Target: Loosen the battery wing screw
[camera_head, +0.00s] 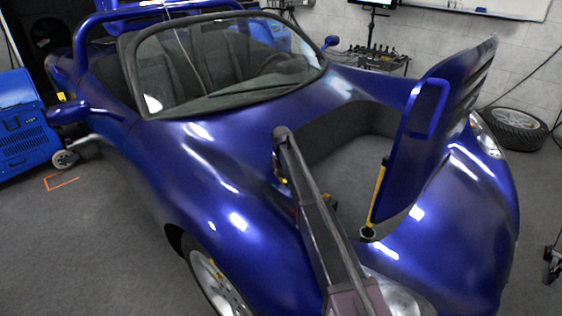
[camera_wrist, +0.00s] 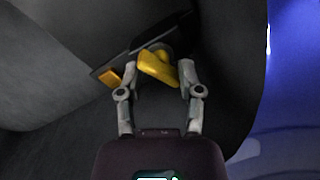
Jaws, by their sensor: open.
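A yellow wing screw (camera_wrist: 157,69) shows in the wrist view, at a slant between the fingertips of my gripper (camera_wrist: 155,78). The gripper is open, with one finger on each side of the yellow piece. The right fingertip looks very close to it; I cannot tell whether they touch. A dark bar or bracket (camera_wrist: 150,43) runs behind the screw. In the head view my arm reaches over the blue car (camera_head: 230,180) into its open front bay (camera_head: 345,140). The gripper and the screw cannot be clearly made out there.
A smaller orange-yellow piece (camera_wrist: 111,78) sits left of the screw. The raised blue hood panel (camera_head: 430,130) stands right of the bay, with a yellow strut (camera_head: 378,190) beside it. Dark bay walls and a blue body panel (camera_wrist: 290,110) surround the gripper.

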